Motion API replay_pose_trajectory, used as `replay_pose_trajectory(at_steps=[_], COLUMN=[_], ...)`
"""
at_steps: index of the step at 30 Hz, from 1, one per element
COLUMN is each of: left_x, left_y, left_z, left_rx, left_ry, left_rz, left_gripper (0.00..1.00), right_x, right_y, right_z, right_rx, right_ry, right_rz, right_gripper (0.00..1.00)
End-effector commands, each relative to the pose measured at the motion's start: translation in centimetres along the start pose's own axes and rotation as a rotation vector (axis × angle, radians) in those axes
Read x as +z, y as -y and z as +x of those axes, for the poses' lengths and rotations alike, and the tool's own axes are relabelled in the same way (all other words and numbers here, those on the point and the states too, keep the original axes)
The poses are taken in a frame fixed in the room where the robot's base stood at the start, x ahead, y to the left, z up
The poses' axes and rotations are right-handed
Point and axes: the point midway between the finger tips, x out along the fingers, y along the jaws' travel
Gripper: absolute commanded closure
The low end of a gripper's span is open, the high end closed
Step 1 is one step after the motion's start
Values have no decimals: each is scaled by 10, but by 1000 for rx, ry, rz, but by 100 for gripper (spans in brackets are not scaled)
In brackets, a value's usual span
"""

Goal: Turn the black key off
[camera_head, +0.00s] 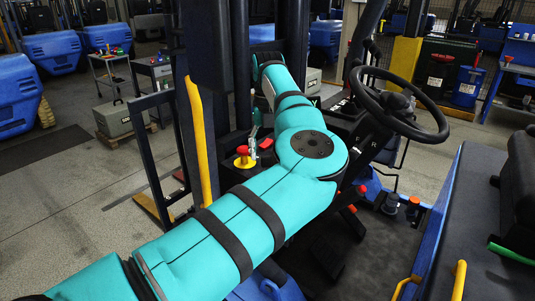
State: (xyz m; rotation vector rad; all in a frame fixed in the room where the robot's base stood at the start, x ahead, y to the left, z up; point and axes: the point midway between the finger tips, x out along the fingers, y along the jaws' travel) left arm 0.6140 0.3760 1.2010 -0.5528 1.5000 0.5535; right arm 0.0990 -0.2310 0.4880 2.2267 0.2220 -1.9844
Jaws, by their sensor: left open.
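I cannot make out the black key; it is hidden or too small to tell. My left arm, in teal sleeves, crosses the middle of the view and bends back at the elbow. My left gripper (252,136) shows small and partly hidden behind the arm, pointing down beside the dark mast. It is open, and I see nothing between its fingers. Just below it is a red knob (243,151) on a yellow base (244,162). I cannot tell whether the gripper touches anything. My right gripper is not in view.
A black steering wheel (433,132) stands right of my elbow. Dark mast posts and a yellow bar (200,140) stand close to my arm on the left. A black seat (518,175) is at the right.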

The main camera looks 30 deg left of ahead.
Motion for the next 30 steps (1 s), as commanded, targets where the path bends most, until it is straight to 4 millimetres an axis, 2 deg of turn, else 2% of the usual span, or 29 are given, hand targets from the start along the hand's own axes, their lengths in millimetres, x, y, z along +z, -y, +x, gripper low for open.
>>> replay_pose_trajectory(at_steps=[6,16,28,30], left_x=[0,0,0,1], left_y=[0,0,0,0], left_z=[20,24,23,23], left_rx=[0,-1,-1,-1], left_ry=[0,1,1,2], left_rz=[0,0,0,0], left_gripper=[42,44,96,97], right_x=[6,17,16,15], right_y=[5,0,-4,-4], right_z=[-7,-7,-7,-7], right_rx=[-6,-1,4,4], right_ry=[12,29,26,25], right_rz=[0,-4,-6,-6], right_gripper=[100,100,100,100])
